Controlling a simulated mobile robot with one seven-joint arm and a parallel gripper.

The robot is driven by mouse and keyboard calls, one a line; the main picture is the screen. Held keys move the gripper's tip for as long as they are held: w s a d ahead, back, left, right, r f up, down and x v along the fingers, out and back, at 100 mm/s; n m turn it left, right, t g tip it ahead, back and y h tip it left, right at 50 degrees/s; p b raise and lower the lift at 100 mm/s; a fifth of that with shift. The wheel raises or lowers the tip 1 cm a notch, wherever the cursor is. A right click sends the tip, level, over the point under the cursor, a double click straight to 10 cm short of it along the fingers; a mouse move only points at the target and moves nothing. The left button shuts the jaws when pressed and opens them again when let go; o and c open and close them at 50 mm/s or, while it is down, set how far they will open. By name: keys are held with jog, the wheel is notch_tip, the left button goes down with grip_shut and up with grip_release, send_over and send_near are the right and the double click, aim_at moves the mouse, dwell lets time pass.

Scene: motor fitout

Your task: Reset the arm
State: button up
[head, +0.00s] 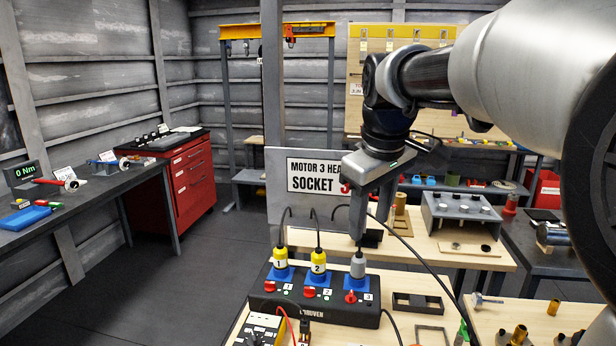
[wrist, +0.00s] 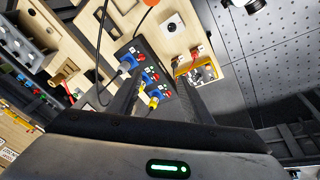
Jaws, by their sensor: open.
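My gripper (head: 358,238) points down just above the grey plug (head: 357,266), which stands upright in the third blue socket of the black socket block (head: 345,313). In the wrist view my gripper (wrist: 162,76) has its two fingers spread apart with nothing held between them. Yellow plug 1 (head: 280,259) and yellow plug 2 (head: 318,261) stand in the other two sockets. Black cables run from the plugs. I cannot tell exactly how far the fingertips are from the grey plug.
A sign panel (head: 319,176) reading "MOTOR 3 HEA... SOCKET 3" stands behind the block, partly hidden by my arm. A yellow-edged meter (head: 258,332) is at the front. A grey box with knobs (head: 461,222) is right. A red cabinet (head: 190,183) stands left; open floor lies between.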

jog(key=s+d+f+m+t, duration=0.1)
jog(key=s+f+m, duration=0.2)
jog(key=s, duration=0.7)
jog(key=s+d+f+m+t, duration=0.1)
jog(key=s+f+m, duration=0.3)
jog(key=s, duration=0.7)
jog(key=shift+s+d+f, duration=0.2)
jog(key=shift+d+f, duration=0.2)
jog(key=shift+f, duration=0.3)
